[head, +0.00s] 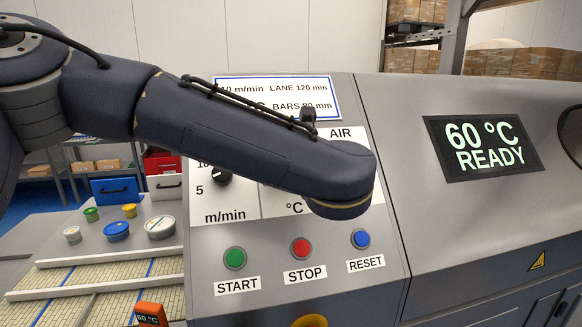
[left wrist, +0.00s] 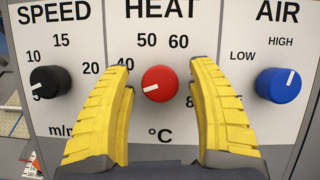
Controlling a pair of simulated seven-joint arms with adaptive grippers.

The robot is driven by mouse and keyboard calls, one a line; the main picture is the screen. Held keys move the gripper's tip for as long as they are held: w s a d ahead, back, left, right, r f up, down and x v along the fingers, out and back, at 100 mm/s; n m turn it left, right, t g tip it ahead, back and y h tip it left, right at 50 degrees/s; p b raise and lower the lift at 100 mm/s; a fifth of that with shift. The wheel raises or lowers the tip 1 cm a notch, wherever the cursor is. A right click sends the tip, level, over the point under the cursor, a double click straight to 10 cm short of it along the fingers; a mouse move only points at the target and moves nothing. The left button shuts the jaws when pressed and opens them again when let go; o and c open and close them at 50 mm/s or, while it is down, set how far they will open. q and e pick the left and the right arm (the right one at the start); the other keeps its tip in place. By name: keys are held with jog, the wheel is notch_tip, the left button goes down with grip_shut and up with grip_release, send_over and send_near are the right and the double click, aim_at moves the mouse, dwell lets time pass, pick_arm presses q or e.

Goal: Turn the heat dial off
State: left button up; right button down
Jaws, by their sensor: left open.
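The heat dial (left wrist: 158,83) is a round red knob in the left wrist view, under the word HEAT. Its white mark points left and slightly down, below the 40. My left gripper (left wrist: 160,68) is open, with one yellow finger on each side of the dial and a visible gap to it on both sides. The fingers hide parts of the scale, including the area at the lower left. In the head view my left arm covers the heat dial and the gripper. My right gripper is in neither view.
The black speed dial (left wrist: 50,82) is left of the heat dial and the blue air dial (left wrist: 278,85) is right. Green start (head: 234,258), red stop (head: 301,248) and blue reset (head: 361,239) buttons sit below. A display (head: 485,147) reads 60 °C READY.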

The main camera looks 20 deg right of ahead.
pick_arm(q)
jog(key=v, duration=1.2)
dwell(0.4)
